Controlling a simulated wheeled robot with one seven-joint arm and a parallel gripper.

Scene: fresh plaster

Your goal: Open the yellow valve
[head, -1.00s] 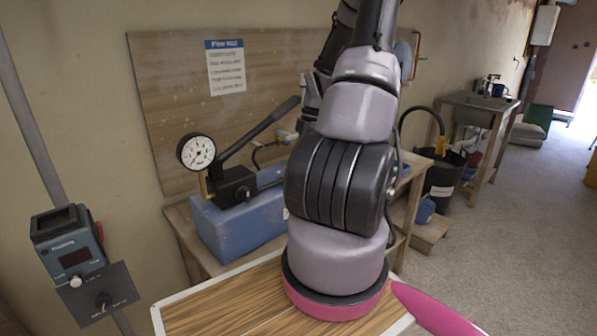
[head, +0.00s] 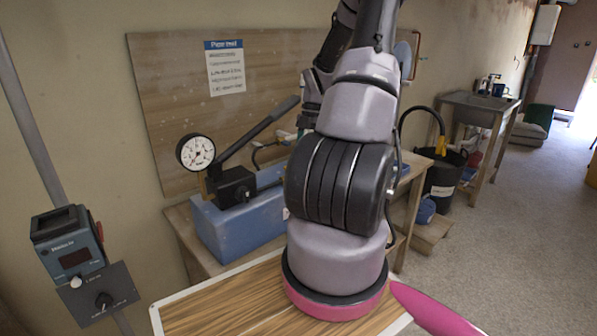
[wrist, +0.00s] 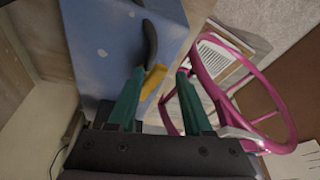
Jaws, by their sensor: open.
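In the wrist view, the yellow valve handle (wrist: 153,82) is a short yellow piece beside a blue box (wrist: 112,38). A dark curved part (wrist: 150,42) sits just beyond it. My gripper (wrist: 160,72) has two green fingers, spread apart. The yellow handle shows between them, close to the left finger; I cannot tell whether they touch. The right finger stands clear of it. In the head view, my arm hides my gripper and the yellow valve handle. The blue pump box (head: 238,222) stands on a wooden bench there, with a pressure gauge (head: 196,152) and a long dark lever (head: 262,128).
A magenta ring frame (wrist: 262,80) is right of the fingers in the wrist view. In the head view, a control box (head: 70,245) is at left, and a black bucket (head: 443,180) with a yellow part on its hose stands right of the bench. Floor at right is clear.

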